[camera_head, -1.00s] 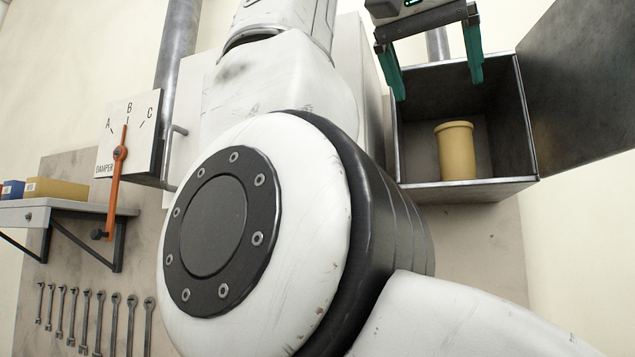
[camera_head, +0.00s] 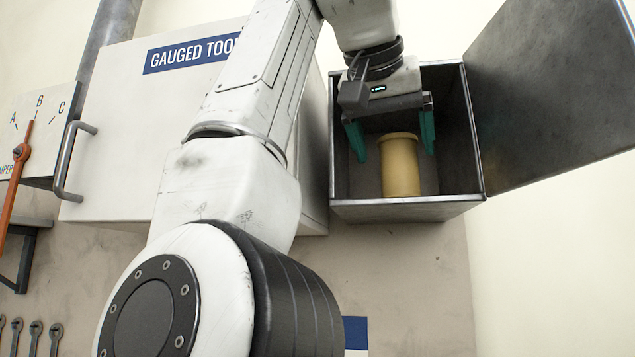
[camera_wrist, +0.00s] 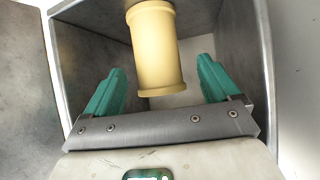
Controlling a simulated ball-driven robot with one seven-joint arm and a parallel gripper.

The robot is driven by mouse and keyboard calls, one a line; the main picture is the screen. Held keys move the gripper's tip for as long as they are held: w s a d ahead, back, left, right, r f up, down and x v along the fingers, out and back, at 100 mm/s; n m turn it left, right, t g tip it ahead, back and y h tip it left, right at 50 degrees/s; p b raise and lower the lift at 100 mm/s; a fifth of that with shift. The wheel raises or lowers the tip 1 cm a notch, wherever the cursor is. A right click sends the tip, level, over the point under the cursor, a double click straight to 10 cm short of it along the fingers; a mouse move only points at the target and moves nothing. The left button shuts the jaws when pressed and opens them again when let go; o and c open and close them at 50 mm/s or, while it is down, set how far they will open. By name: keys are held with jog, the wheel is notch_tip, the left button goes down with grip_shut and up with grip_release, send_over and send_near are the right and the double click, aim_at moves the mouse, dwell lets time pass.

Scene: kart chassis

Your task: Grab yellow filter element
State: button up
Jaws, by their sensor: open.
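The yellow filter element (camera_head: 400,166) is a flanged cylinder standing upright on the floor of an open metal box (camera_head: 408,209). It also shows in the wrist view (camera_wrist: 156,52), between and beyond the two fingers. My gripper (camera_head: 394,148) is open, with green fingers on either side of the filter in the head view. In the wrist view my gripper (camera_wrist: 161,88) has a visible gap between each finger and the filter. Nothing is held.
The box door (camera_head: 560,95) stands open to the right. A white cabinet labelled "GAUGED TOO…" (camera_head: 115,130) with a handle (camera_head: 72,165) adjoins on the left. A damper dial (camera_head: 40,125) with an orange lever (camera_head: 14,190) is at far left. Wrenches (camera_head: 35,335) hang below.

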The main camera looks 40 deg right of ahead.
aim_at(399, 163)
jog(key=shift+p+x, duration=0.5)
jog(key=shift+x, duration=1.8)
jog(key=shift+s, duration=0.1)
jog(key=c, duration=1.1)
jog(key=shift+r, duration=0.15)
